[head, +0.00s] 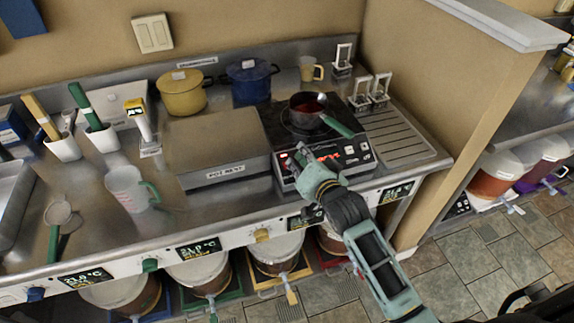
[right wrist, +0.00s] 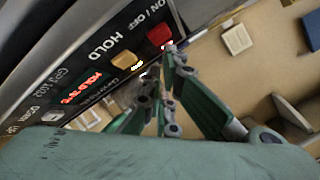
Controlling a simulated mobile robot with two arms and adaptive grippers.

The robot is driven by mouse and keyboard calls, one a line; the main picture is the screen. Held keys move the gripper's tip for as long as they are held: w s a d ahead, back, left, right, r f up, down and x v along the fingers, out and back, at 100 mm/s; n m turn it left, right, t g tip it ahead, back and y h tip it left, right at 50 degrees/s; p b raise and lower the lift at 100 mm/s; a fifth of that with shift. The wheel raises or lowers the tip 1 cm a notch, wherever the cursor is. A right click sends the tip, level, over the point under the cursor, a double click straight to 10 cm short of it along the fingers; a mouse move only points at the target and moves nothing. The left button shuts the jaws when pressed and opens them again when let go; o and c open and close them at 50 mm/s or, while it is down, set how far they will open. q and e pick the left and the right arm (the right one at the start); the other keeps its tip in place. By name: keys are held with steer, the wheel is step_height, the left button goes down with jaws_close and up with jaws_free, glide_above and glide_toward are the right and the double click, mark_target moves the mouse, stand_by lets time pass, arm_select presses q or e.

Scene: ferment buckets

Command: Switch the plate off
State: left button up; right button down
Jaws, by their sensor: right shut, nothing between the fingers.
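The hot plate (head: 362,163) is a black unit on the steel counter, with a small saucepan (head: 306,112) of reddish liquid on it. In the right wrist view its panel has a red button (right wrist: 159,34) beside an ON/OFF label, an amber button (right wrist: 124,59) beside HOLD, and a lit red display (right wrist: 84,88). My right gripper (head: 294,155) is shut and empty at the panel's left part. In the right wrist view its fingertips (right wrist: 169,49) are close to the red button; I cannot tell whether they touch it. My left gripper is not in view.
The pan's green handle (head: 337,126) sticks out over the plate's front right. A grey pot rest (head: 215,145) stands to the left. Yellow (head: 183,94) and blue (head: 251,85) pots stand behind. A drainboard (head: 405,143) lies to the right.

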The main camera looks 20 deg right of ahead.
steer(key=shift+w+f, duration=0.3)
steer(key=shift+f, duration=0.2)
stand_by(0.7)
steer(key=shift+r, duration=0.1)
steer(key=shift+s+r+p, duration=0.5)
steer(key=shift+r+p, duration=0.2)
steer(key=shift+p, duration=0.2)
steer(key=shift+s+r+p, duration=0.1)
steer(key=shift+r+p, duration=0.25)
steer(key=shift+p, duration=0.15)
steer(key=s+r+p, duration=0.1)
steer(key=r+p, duration=0.2)
steer(key=s+r+p, duration=0.1)
steer(key=p, duration=0.1)
steer(key=shift+s+r, duration=0.25)
steer(key=shift+s, duration=0.1)
